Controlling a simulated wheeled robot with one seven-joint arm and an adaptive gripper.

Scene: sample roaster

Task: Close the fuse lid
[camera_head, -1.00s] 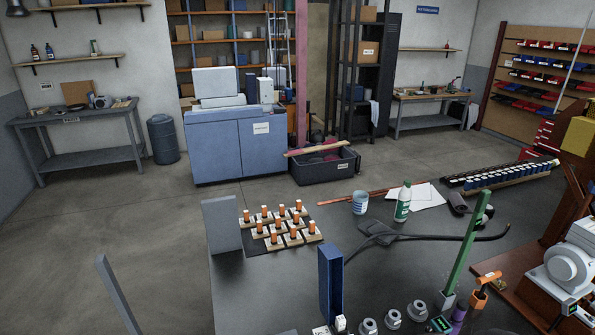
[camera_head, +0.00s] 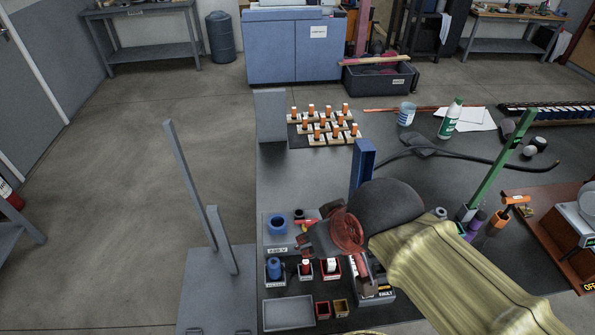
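I cannot clearly pick out the fuse lid. A labelled box (camera_head: 378,293), its print ending in what looks like "FAULT", is partly hidden under my arm on the near part of the dark bench (camera_head: 290,185). My arm, in a yellowish sleeve, reaches in from the lower right. My gripper (camera_head: 312,240) hangs above the small labelled parts at the bench's near left, beside a red round part of my wrist. Its fingers are small and blend with the things below, so their opening does not show. I see nothing clearly held.
A blue upright block (camera_head: 362,163) stands just behind my arm, and a green post (camera_head: 500,165) to its right. Several orange-topped pieces (camera_head: 323,124) sit at the back left. A grey tray (camera_head: 288,313) and small bins lie in front. A green-white bottle (camera_head: 450,118) stands at the back.

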